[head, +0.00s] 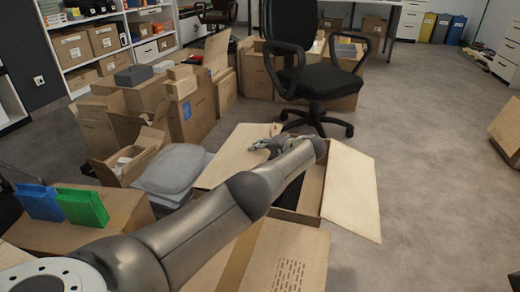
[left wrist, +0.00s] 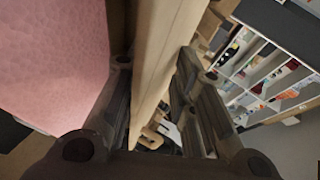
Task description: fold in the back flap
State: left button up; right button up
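The open carton (head: 311,192) stands on the floor at mid-picture in the head view. Its right flap (head: 352,188) and front flap (head: 287,258) are spread outward. Another pale flap (head: 232,158) spreads at its back left. My left arm crosses the carton and hides much of its opening and back edge. My left gripper (head: 268,144) is over the back-left side of the carton. In the left wrist view, a cardboard panel (left wrist: 162,65) runs between my spread fingers. I cannot tell for sure which flap it is or whether both fingers touch it. My right gripper is out of view.
A black office chair (head: 314,75) stands just behind the carton. Several cartons and a grey stack (head: 173,168) crowd the left. Blue (head: 38,202) and green (head: 83,207) items sit on a carton at lower left. Floor to the right is mostly free.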

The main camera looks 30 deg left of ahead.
pick_arm(q)
jog(key=shift+f, duration=0.55)
jog(key=shift+r, duration=0.1)
jog(key=shift+a, duration=0.1)
jog(key=shift+r, duration=0.15)
jog(key=v, duration=1.2)
